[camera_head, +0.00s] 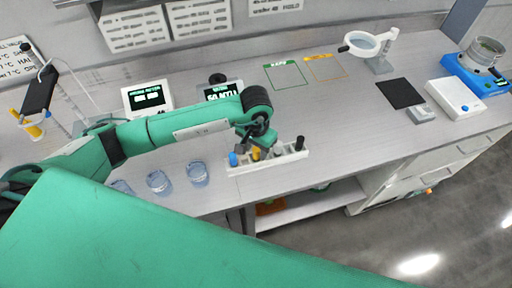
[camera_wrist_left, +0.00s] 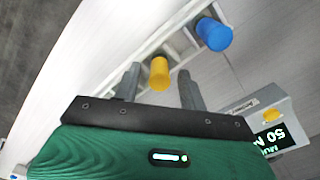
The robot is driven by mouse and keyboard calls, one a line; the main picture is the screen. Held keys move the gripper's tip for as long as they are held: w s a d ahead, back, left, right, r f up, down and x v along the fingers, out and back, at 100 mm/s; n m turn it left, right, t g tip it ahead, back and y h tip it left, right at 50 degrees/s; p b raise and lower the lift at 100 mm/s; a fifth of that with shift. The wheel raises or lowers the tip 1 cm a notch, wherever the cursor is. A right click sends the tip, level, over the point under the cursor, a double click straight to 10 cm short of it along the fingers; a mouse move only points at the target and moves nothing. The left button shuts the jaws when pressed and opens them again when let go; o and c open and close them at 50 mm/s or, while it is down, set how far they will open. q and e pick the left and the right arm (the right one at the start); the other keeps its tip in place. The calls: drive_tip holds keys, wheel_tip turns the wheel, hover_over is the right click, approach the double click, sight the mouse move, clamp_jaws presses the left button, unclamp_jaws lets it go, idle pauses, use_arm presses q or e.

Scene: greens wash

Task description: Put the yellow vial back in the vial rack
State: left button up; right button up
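The white vial rack (camera_head: 272,162) stands on the counter near its front edge. The yellow-capped vial (camera_head: 256,153) appears to stand in the rack, between a blue-capped vial (camera_head: 233,159) on the left and a black-capped vial (camera_head: 300,143) on the right. My left gripper (camera_head: 249,148) is over the rack. In the left wrist view, its two fingers (camera_wrist_left: 160,82) are open, one on each side of the yellow cap (camera_wrist_left: 159,72), with a gap at both sides. The yellow vial's lower part is hidden. My right gripper is not in view.
Several glass beakers (camera_head: 159,181) stand left of the rack. Two small display units (camera_head: 148,97) are behind my left arm. A magnifier (camera_head: 365,45), black pad (camera_head: 400,93) and white scale (camera_head: 454,99) are farther right. The counter right of the rack is clear.

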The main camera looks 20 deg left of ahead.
sight(256, 149)
use_arm(q)
drive_tip(key=shift+r, duration=0.25)
wheel_tip(256, 149, up, 12)
drive_tip(key=b, duration=0.5)
drive_tip(key=shift+f, duration=0.15)
idle(0.3)
